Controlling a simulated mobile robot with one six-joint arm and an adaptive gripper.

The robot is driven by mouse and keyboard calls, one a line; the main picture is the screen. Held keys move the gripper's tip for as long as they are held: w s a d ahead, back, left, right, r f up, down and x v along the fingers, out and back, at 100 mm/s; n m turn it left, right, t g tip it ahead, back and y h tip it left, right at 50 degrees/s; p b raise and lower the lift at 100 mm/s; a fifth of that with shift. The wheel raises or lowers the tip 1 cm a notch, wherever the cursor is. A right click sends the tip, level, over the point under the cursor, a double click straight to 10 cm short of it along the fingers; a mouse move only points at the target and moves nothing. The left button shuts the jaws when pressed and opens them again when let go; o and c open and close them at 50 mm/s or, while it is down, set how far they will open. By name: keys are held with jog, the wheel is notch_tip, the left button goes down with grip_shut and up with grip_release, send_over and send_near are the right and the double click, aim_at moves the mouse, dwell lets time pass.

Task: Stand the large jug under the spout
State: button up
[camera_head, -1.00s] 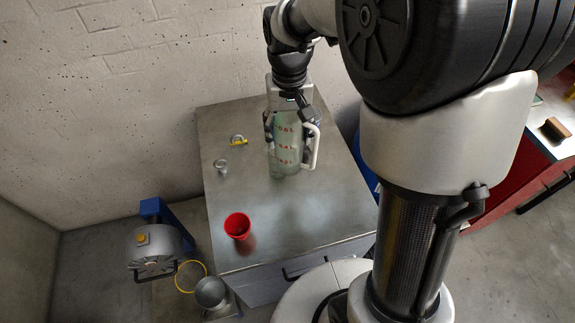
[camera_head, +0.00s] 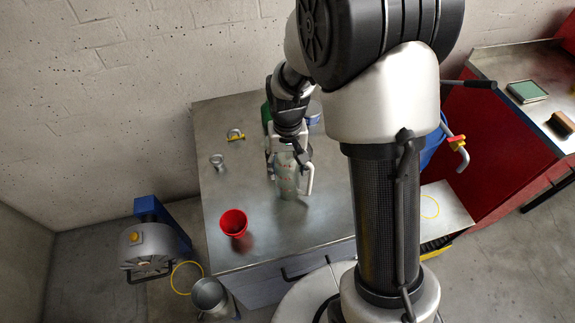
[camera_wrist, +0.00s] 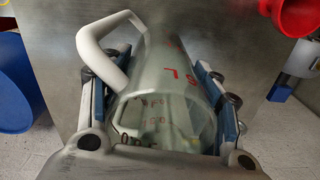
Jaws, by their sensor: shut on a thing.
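A large clear jug (camera_head: 288,184) with red markings and a white handle is upright over the left-hand metal table. My gripper (camera_head: 289,158) is shut around its body from above. In the wrist view the jug (camera_wrist: 172,70) sits between the two finger pads, with its open mouth toward the camera and its handle on the left. I cannot tell whether its base touches the table. A tap with a red and yellow handle (camera_head: 460,143) shows at the right beside a blue drum (camera_head: 432,145), partly hidden by my arm. Its outlet is unclear.
A red cup (camera_head: 234,222), a small metal cup (camera_head: 217,161) and a yellow-and-grey shackle-like piece (camera_head: 235,134) stand on the metal table (camera_head: 222,255). A red bench (camera_head: 500,150) is at right.

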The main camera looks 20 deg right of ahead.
jog(key=shift+r, duration=0.1)
jog(key=o, duration=1.2)
jog(key=shift+c, duration=0.2)
